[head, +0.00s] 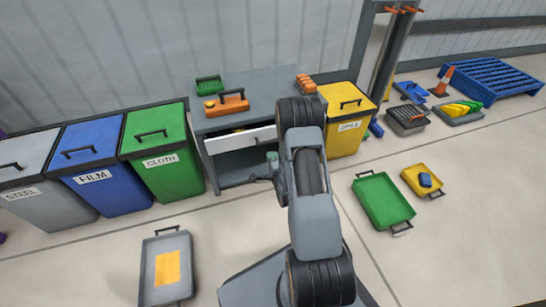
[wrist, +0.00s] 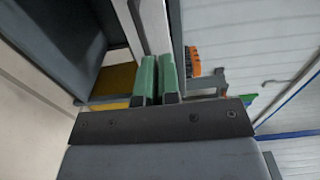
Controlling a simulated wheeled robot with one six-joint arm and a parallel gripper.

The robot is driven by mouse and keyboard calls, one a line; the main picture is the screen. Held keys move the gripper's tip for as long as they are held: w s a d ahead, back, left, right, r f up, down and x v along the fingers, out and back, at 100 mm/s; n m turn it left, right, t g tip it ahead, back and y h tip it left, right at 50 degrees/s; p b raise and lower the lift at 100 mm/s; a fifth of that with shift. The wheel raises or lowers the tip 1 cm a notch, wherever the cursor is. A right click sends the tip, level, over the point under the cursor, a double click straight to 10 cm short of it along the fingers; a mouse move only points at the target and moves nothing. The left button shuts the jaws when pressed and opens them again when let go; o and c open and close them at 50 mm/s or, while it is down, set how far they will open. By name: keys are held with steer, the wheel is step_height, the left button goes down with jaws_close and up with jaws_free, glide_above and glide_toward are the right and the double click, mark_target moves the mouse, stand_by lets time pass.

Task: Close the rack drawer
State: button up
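The grey rack (head: 225,178) stands at the back centre with an open shelf space below its drawer. The rack drawer (head: 228,144) has a pale front with a dark handle; it stands partly out, with a strip of its inside showing behind the front. My gripper (head: 272,157) is just in front of the drawer's right side, near its lower edge. In the wrist view the two green fingers of my gripper (wrist: 158,80) lie almost together, with nothing visible held between them. A pale panel (wrist: 155,25), apparently the drawer front, lies just beyond the fingertips; contact cannot be told.
An orange toolbox (head: 227,104) and a green crate (head: 208,85) sit on the rack top. A green bin (head: 160,150) stands left of the rack, a yellow bin (head: 345,135) right. A grey tray (head: 167,268) and a green tray (head: 382,200) lie on the floor.

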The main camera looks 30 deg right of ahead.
mark_target(272, 140)
steer(key=o, duration=0.6)
steer(key=shift+m+g+h, duration=0.4)
steer(key=shift+g, duration=0.1)
steer(key=s+d+f+p, duration=0.3)
steer(key=p, duration=0.1)
steer(key=shift+s+d+p, duration=0.2)
steer(key=shift+p, duration=0.1)
steer(key=shift+w+d+f+t, duration=0.1)
steer(key=shift+w+f+t, duration=0.05)
steer(key=shift+f+t, duration=0.15)
steer(key=shift+n+y, duration=0.4)
steer(key=w+b, duration=0.1)
steer(key=w, duration=0.3)
steer(key=w+d+b, duration=0.1)
steer(key=w, duration=0.4)
steer(key=w+d+b, duration=0.1)
steer(key=w, duration=0.4)
steer(key=shift+d+r+b, duration=0.15)
steer(key=shift+d+b, duration=0.1)
steer(key=shift+b, duration=0.1)
jaws_close()
